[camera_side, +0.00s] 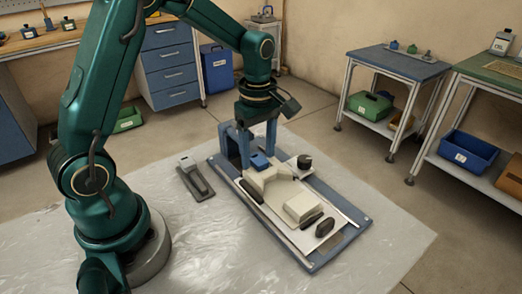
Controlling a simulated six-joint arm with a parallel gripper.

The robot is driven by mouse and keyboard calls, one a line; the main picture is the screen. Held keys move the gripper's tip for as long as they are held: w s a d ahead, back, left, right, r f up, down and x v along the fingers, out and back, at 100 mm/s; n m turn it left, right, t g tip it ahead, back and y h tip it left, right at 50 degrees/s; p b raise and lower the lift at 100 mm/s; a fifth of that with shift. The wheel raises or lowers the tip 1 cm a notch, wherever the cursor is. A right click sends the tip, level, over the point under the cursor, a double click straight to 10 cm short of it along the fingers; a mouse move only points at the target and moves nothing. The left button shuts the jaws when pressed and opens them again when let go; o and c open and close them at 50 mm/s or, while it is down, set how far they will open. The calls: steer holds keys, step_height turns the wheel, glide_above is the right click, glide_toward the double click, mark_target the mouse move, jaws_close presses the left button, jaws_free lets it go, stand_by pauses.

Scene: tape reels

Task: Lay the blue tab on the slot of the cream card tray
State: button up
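The blue tab (260,160) is a small dark blue block at the top of a cream, stepped piece, which looks like the cream card tray (283,192). My gripper (258,155) points down over this spot, with blue-grey fingers on either side of the tab. The fingers stand apart, but I cannot tell whether they touch the tab. The slot itself is not clearly visible. I cannot tell whether the tab rests on the cream piece or hangs just above it.
The cream piece sits on a blue-edged board (318,262) on a pale sheet (200,255). A dark round knob (304,161) is close to the right of my gripper. Dark oval parts (325,227) lie at the board's near end. A grey handheld device (194,176) lies left of the board.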

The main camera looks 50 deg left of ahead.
mark_target(259, 158)
step_height(259, 158, up, 12)
steer(key=s+d+f+m+t, duration=0.1)
steer(key=s+d+m+t, duration=0.1)
steer(key=s+m, duration=0.4)
steer(key=s+d+m+t, duration=0.3)
steer(key=s+m, duration=0.4)
steer(key=m, duration=0.5)
steer(key=shift+s+d+f+t, duration=0.25)
steer(key=shift+s+f+t, duration=0.05)
steer(key=shift+f, duration=0.1)
stand_by(0.4)
